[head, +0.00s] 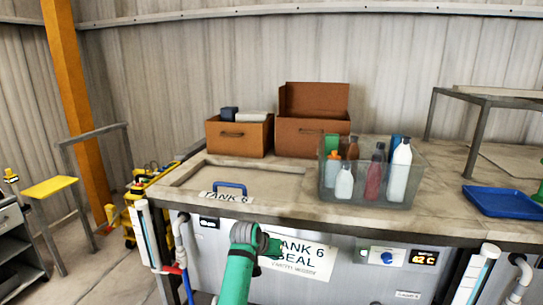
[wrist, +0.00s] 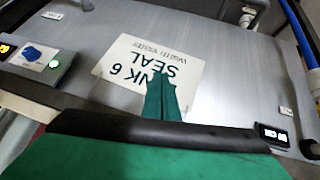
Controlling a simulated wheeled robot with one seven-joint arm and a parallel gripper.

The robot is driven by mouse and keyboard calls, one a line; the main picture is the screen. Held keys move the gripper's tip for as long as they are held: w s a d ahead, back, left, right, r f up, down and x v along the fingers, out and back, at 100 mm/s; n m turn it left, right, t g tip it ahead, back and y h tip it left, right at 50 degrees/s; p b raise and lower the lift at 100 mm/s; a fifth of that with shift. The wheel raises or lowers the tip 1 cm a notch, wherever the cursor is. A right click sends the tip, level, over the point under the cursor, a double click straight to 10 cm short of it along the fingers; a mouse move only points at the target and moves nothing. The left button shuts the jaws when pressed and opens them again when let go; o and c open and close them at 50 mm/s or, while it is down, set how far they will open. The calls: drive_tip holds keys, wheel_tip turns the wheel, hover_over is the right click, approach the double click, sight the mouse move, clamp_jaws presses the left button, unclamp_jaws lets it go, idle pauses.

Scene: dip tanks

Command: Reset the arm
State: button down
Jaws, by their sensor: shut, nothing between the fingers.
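My green arm reaches up from the bottom of the head view. My gripper (head: 279,247) is in front of the tank's grey front panel (head: 345,285), beside the white TANK 6 SEAL sign (head: 310,258). In the wrist view my gripper (wrist: 160,76) shows as two green fingers pressed together with nothing between them. They overlap the same sign (wrist: 126,72), which appears upside down. I cannot tell whether the fingertips touch the panel.
A closed lid (head: 285,185) with a blue handle (head: 230,187) lies in the tabletop. A clear bin (head: 410,190) of bottles, brown boxes (head: 312,135) and a blue tray (head: 500,202) stand on top. The panel has a blue knob (head: 387,259) and pipes at both sides.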

drive_tip(key=s+d+f+n+t, duration=0.1)
drive_tip(key=s+d+f, duration=0.25)
drive_tip(key=f, duration=0.25)
drive_tip(key=s+d+f+t+h, duration=0.1)
drive_tip(key=s+d+f, duration=0.1)
drive_tip(key=s+f, duration=0.3)
drive_tip(key=s+d+f+n+t, duration=0.1)
drive_tip(key=s+d+f, duration=0.15)
drive_tip(key=f, duration=0.45)
drive_tip(key=s+d+f+n+t+y, duration=0.1)
drive_tip(key=s+f, duration=0.3)
drive_tip(key=s, duration=0.5)
drive_tip(key=s+d+f+n+t, duration=0.1)
drive_tip(key=s+f, duration=0.3)
drive_tip(key=s, duration=0.4)
drive_tip(key=s+a+r+t+y, duration=0.1)
drive_tip(key=s+a+r, duration=0.15)
drive_tip(key=s, duration=0.95)
drive_tip(key=s+a+r+t+y, duration=0.15)
drive_tip(key=s+a, duration=0.25)
drive_tip(key=s, duration=0.7)
drive_tip(key=s+a+r+m+t+y, duration=0.1)
drive_tip(key=s+a+r, duration=0.3)
drive_tip(key=s+r, duration=0.9)
drive_tip(key=shift+s+m, duration=0.3)
drive_tip(key=shift+s, duration=0.4)
drive_tip(key=shift+a+r, duration=0.1)
